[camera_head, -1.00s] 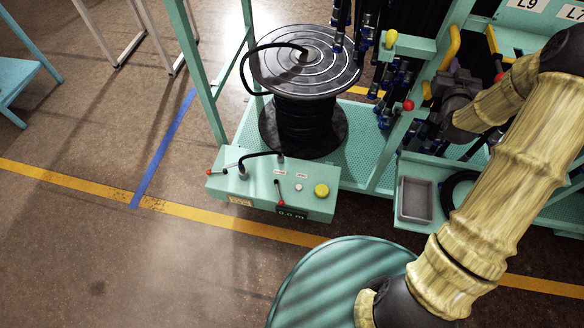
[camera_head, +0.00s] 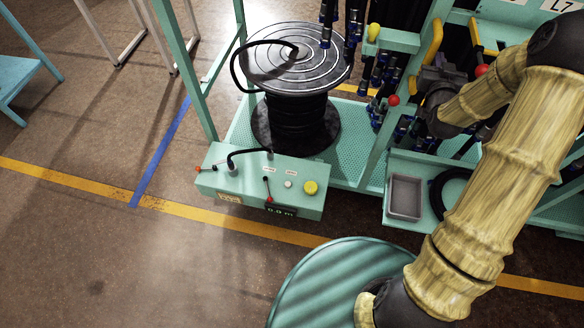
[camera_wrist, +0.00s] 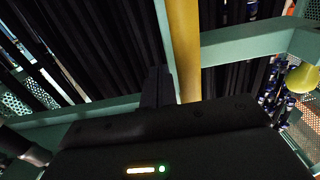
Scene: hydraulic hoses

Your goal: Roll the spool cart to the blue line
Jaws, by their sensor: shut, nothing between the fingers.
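The spool cart is a teal frame with a perforated deck (camera_head: 353,140). It carries a spool of black hose (camera_head: 297,115) and has a control box (camera_head: 255,188) at its front left corner. The blue line (camera_head: 158,158) is tape on the floor left of the cart, with bare floor between it and the control box. My gripper (camera_head: 432,88) is at the cart's upright beside a yellow handle (camera_head: 440,52). In the wrist view my shut fingers (camera_wrist: 158,86) stand against or just beside a yellow bar (camera_wrist: 184,50); contact is unclear.
Yellow tape (camera_head: 80,183) crosses the floor in front of the cart and meets the blue line. A teal table (camera_head: 25,72) and a white-legged stand (camera_head: 160,45) are at the upper left. A grey tray (camera_head: 404,197) sits on a shelf at right. The floor left of the cart is clear.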

